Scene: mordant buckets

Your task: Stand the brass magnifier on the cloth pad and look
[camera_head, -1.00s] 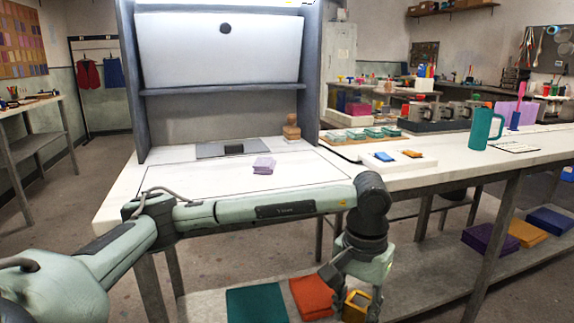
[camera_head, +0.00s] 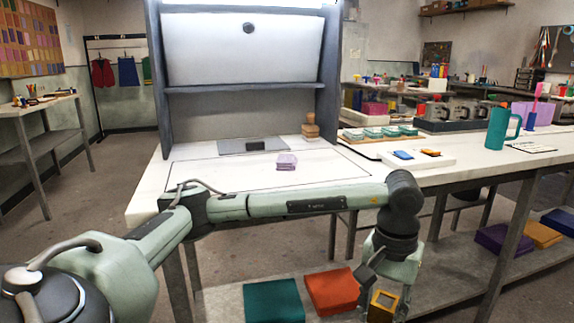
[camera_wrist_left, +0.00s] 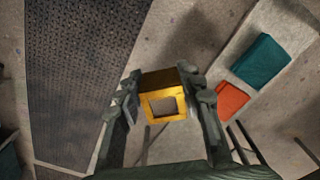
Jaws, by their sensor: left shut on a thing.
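The brass magnifier (camera_head: 383,297) is a small golden block-like frame with a square opening. My left gripper (camera_head: 384,292) points down and is shut on it, in front of the bench and below its top. In the left wrist view the magnifier (camera_wrist_left: 160,79) sits between both fingers (camera_wrist_left: 162,98). The cloth pad (camera_head: 287,160) is a small folded lilac cloth lying on the white bench top, up and left of the gripper and apart from it. My right gripper is not in view.
The bench (camera_head: 230,182) has a tall grey hood frame (camera_head: 330,70) at its back. A wooden stamp-like object (camera_head: 311,127) stands behind the pad. A teal jug (camera_head: 501,127) and a white tray (camera_head: 418,160) are to the right. Folded teal (camera_head: 272,302) and orange (camera_head: 332,291) cloths lie on the low shelf.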

